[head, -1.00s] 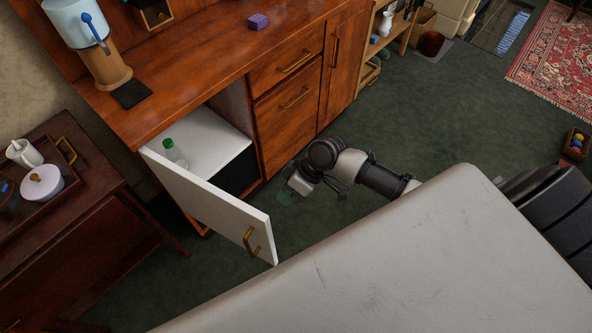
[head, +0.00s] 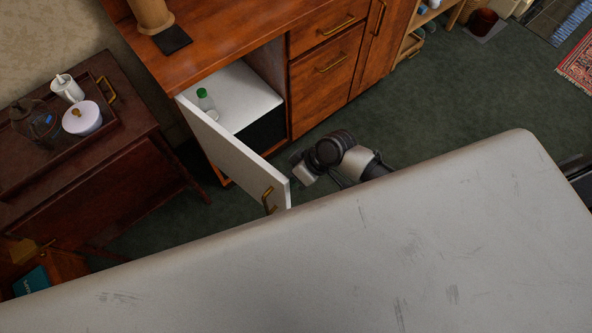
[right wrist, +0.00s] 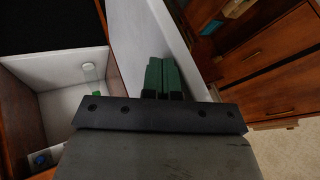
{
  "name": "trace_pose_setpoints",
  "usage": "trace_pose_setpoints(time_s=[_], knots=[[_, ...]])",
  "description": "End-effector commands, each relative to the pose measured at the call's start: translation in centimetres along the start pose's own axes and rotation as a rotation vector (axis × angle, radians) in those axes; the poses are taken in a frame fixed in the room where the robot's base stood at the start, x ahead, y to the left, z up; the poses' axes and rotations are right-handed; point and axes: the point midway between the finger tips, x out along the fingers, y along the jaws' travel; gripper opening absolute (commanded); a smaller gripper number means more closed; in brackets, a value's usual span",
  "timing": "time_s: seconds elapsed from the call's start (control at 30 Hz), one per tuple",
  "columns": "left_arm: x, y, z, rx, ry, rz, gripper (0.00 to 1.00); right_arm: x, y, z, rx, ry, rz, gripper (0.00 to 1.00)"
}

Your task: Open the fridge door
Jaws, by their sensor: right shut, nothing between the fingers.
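The white fridge door (head: 235,150) stands well open from the wooden cabinet, with its brass handle (head: 268,199) on the outer face. The fridge interior (head: 245,95) shows white, with a green-capped bottle (head: 205,102) in it. My right gripper (head: 302,168) is on the inner side of the door, close to its free edge; the door partly hides it. In the right wrist view its green fingers (right wrist: 161,78) are together and empty, beside the door's white inner face (right wrist: 138,40). I cannot tell whether they touch it. My left gripper is not in view.
A dark side table (head: 75,190) with a tray, a mug and a lidded pot stands left of the door. Wooden drawers (head: 325,85) are right of the fridge. Green carpet (head: 430,105) is clear at the right.

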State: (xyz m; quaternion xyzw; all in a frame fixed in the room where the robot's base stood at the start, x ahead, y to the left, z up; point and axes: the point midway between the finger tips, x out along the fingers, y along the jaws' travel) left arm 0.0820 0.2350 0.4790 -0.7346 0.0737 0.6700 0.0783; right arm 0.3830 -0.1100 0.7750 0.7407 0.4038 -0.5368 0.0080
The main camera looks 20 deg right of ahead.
Motion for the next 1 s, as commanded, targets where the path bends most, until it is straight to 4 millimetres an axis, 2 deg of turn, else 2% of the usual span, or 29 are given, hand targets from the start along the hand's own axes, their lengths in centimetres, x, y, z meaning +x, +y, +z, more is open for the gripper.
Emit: trace_pose_setpoints(time_s=[0.03, 0.23, 0.4, 0.5, 0.63, 1.0], knots=[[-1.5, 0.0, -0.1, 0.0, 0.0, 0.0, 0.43, 0.1, -1.8, -0.1, 0.024, 0.008, 0.002, 0.0], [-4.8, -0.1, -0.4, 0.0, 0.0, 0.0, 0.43, 2.8, -7.3, -0.2, 0.145, 0.073, 0.062, 0.0], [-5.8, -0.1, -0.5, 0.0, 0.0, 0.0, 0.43, 5.5, -11.0, -0.7, 0.191, 0.102, 0.089, 0.0], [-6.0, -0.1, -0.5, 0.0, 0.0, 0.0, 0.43, 6.5, -12.4, -1.0, 0.191, 0.102, 0.092, 0.0], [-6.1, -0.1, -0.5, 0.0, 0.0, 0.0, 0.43, 7.2, -13.3, -1.1, 0.189, 0.102, 0.093, 0.0], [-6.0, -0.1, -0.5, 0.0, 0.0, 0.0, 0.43, 7.3, -13.3, -1.1, 0.188, 0.102, 0.094, 0.0]])
